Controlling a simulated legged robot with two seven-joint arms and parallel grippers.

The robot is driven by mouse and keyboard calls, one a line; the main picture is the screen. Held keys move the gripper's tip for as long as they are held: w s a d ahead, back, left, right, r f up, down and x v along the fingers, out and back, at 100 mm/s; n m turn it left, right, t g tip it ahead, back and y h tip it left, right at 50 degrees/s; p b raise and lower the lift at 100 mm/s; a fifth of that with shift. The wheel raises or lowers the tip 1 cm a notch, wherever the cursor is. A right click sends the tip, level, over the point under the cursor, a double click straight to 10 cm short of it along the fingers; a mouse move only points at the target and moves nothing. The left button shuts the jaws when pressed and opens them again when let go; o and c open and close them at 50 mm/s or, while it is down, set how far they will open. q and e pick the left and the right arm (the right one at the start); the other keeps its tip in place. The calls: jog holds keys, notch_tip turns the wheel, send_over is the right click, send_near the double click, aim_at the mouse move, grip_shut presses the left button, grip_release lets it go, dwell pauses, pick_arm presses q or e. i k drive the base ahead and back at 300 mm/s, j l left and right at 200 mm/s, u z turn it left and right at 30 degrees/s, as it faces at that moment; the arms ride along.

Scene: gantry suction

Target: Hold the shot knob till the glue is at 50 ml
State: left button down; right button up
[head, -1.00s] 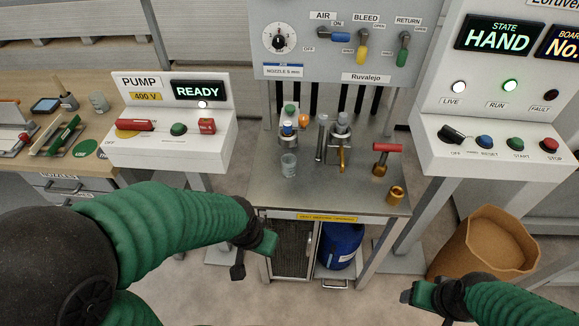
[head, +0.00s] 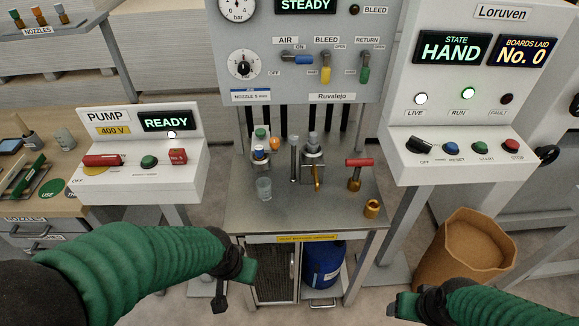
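A small clear glass cup (head: 264,188) stands on the grey steel bench (head: 300,219). Its graduations and fill level are too small to read. Right behind it is a small post fitting with a blue-topped knob (head: 259,154); no readable label shows which part is the shot knob. A metal fitting with a brass spout (head: 314,165) stands to the right. My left gripper (head: 235,284) is open and empty, low in front of the bench. My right gripper (head: 405,303) is low at the right, well clear of the bench; its finger gap is unclear.
The panel above has a bar gauge (head: 238,8), a STEADY display (head: 306,5) and AIR, BLEED and RETURN levers. A pump box (head: 140,175) reading READY stands left. A console (head: 460,165) reading HAND stands right. A red-handled brass valve (head: 356,174) stands on the bench.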

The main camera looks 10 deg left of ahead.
aim_at(259, 133)
jog(key=j, duration=0.7)
jog(key=k+j+z, duration=0.1)
jog(key=j, duration=0.55)
